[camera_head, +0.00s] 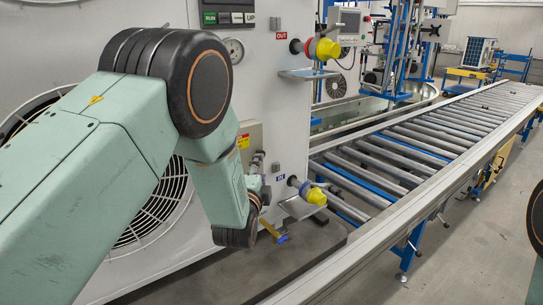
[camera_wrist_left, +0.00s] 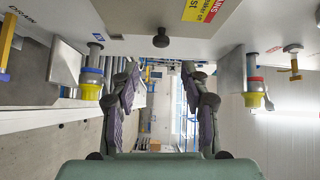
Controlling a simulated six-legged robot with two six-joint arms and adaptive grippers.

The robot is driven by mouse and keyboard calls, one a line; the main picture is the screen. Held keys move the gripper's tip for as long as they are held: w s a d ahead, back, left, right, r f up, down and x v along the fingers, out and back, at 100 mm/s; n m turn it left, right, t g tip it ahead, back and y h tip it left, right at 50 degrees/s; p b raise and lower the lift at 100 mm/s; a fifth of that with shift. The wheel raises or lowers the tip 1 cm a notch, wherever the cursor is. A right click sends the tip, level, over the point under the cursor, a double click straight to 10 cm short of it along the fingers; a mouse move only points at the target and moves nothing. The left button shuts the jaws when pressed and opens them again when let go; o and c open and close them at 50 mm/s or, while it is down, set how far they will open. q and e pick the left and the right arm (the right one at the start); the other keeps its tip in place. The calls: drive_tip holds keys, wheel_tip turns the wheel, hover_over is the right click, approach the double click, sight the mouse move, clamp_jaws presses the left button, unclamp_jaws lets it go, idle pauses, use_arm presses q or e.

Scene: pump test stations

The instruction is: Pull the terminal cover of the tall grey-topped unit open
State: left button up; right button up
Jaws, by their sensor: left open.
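The tall unit (camera_head: 265,90) has a pale front face; its top is out of frame. Its terminal cover (camera_head: 253,132) looks like a beige panel with a red and yellow label, partly hidden by my left arm. In the wrist view the label (camera_wrist_left: 207,9) and a black knob (camera_wrist_left: 160,40) show on the near face at the top. The cover looks shut. My left gripper (camera_wrist_left: 160,75) is open and empty, its fingers spread apart below the knob in that view and not touching it. In the head view the fingers are hard to make out near the face. My right gripper is out of view.
Yellow-capped ports stick out above (camera_head: 326,49) and below (camera_head: 315,196), close to the arm. A yellow drain handle (camera_head: 270,229) sits low on the unit. A roller conveyor (camera_head: 400,165) runs along the right.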

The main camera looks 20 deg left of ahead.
sight(246, 158)
use_arm(q)
drive_tip(key=w+a, duration=0.1)
drive_tip(key=w, duration=0.6)
drive_tip(key=shift+w+a+m, duration=0.25)
drive_tip(key=shift+a+m, duration=0.1)
drive_tip(key=shift+m, duration=0.05)
drive_tip(key=shift+s+a, duration=0.1)
drive_tip(key=shift+a, duration=0.2)
drive_tip(key=c, duration=0.4)
drive_tip(key=shift+d, duration=0.15)
clamp_jaws()
drive_tip(key=shift+r, duration=0.1)
